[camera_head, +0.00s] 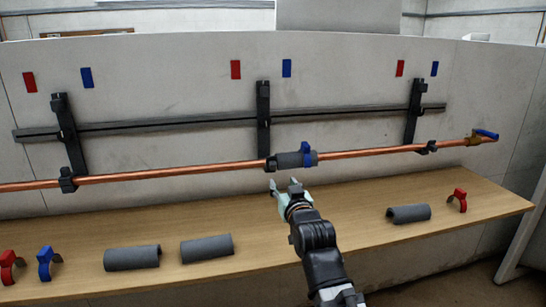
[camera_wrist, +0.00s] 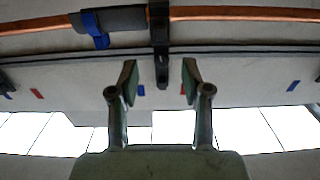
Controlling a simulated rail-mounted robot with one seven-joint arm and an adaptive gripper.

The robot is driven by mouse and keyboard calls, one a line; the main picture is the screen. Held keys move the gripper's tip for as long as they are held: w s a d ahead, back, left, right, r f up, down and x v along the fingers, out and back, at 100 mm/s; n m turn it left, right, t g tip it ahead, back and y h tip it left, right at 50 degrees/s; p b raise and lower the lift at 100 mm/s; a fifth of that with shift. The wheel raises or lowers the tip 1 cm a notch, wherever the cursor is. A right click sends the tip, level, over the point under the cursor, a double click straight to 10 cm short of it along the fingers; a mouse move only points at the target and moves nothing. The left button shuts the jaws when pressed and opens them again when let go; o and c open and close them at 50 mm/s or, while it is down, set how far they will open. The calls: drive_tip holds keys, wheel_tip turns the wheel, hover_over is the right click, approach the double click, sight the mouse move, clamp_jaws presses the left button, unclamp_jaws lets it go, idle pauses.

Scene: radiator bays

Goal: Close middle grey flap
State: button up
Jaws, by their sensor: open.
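A dark pipe holder, the middle one, grips the copper pipe at the foot of the middle upright bracket (camera_head: 263,110). The only dark flap-like part I see there is the small clamp (camera_head: 270,163); I cannot tell whether it is open or closed. A grey sleeve (camera_head: 288,160) with a blue clip (camera_head: 307,155) sits on the pipe just right of it. My gripper (camera_head: 283,185) is open and empty, in front of and below the clamp. In the wrist view my open fingers (camera_wrist: 158,80) flank the bracket (camera_wrist: 160,50), with the copper pipe (camera_wrist: 230,13) beyond the tips.
The wooden shelf (camera_head: 350,200) carries loose grey sleeves (camera_head: 132,257) (camera_head: 207,247) (camera_head: 409,213), red clips (camera_head: 9,267) (camera_head: 458,199) and a blue clip (camera_head: 46,262). Left (camera_head: 67,180) and right (camera_head: 427,147) clamps hold the pipe. A valve (camera_head: 482,136) is at its right end.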

sight(274, 167)
drive_tip(key=p+x, duration=0.7)
drive_tip(key=x, duration=0.5)
drive_tip(key=shift+w+a, duration=0.15)
drive_tip(key=shift+w, duration=0.2)
drive_tip(key=c, duration=0.9)
